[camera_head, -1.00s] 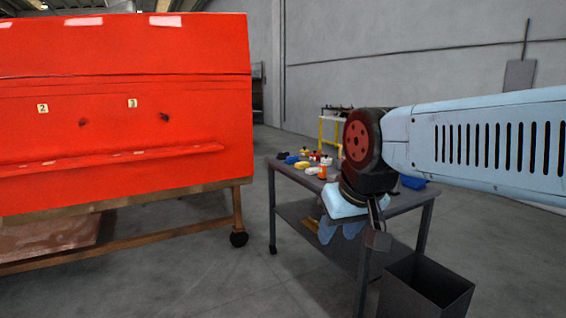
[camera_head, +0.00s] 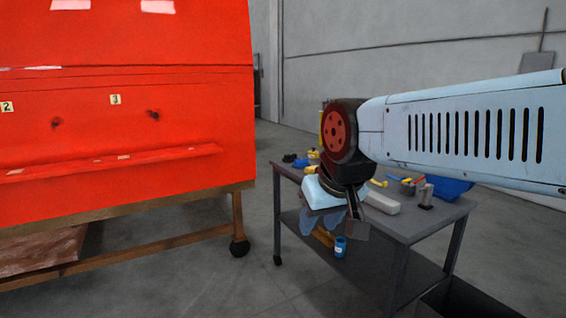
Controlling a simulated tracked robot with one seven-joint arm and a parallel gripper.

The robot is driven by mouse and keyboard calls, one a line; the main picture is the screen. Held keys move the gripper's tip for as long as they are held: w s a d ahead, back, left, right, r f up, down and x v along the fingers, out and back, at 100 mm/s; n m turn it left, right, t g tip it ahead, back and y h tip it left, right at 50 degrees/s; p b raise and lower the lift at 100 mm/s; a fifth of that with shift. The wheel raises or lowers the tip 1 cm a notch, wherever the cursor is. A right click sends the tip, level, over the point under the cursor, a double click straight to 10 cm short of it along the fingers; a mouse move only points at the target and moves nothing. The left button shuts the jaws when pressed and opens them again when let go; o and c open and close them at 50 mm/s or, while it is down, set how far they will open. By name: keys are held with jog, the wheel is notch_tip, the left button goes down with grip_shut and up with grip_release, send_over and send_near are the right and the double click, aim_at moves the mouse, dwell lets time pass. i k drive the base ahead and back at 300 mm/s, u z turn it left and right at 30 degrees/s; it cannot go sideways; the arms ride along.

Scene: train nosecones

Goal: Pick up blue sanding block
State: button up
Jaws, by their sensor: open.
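A small blue item (camera_head: 301,162) lies near the far left end of the grey work table (camera_head: 420,228). It may be the blue sanding block, but it is too small to tell. A larger blue item (camera_head: 450,187) lies at the table's right end. My gripper (camera_head: 354,229) hangs at the table's near edge, at the end of my light blue arm, pointing down. It is open, and nothing shows held in it. My wrist and arm hide the middle of the table top.
A pale block (camera_head: 382,202) and several small tools lie on the table. A blue can (camera_head: 340,246) stands on the lower shelf (camera_head: 375,262). A red nosecone (camera_head: 120,120) on a wooden trolley (camera_head: 190,244) fills the left. A dark bin (camera_head: 465,300) stands front right.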

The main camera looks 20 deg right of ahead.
aim_at(300, 164)
jog(key=i, duration=1.1)
jog(key=z, duration=0.35)
jog(key=i, duration=1.15)
jog(key=z, duration=0.4)
jog(key=i, duration=0.7)
jog(key=z, duration=0.15)
